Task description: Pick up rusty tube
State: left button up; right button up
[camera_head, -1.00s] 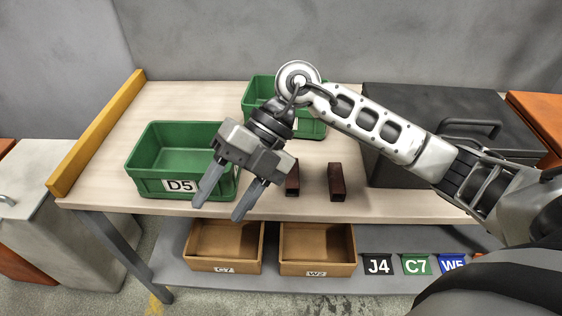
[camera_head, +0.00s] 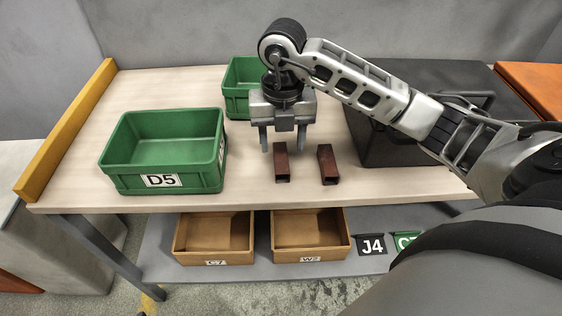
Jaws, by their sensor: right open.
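Two rusty brown square tubes lie side by side on the wooden table (camera_head: 80,190). The left rusty tube (camera_head: 282,168) and the right rusty tube (camera_head: 328,166) are apart, with their open ends facing me. My right gripper (camera_head: 283,144) is open and points down, with its fingertips just behind and above the left tube. I cannot tell from this view whether a finger touches it. The right tube lies to the right of the gripper, clear of it. My left gripper is not in view.
A green bin marked D5 (camera_head: 115,172) stands on the left of the table. Another green bin (camera_head: 236,100) is behind my gripper. A dark case (camera_head: 372,148) stands at right. Brown bins (camera_head: 213,247) (camera_head: 309,240) sit on the lower shelf. A yellow rail (camera_head: 68,132) edges the left side.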

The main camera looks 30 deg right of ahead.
aim_at(281, 157)
jog(key=shift+w+f, duration=0.15)
jog(key=shift+f, duration=1.25)
jog(key=shift+w+f, duration=0.15)
jog(key=shift+f, duration=1.2)
jog(key=c, duration=1.1)
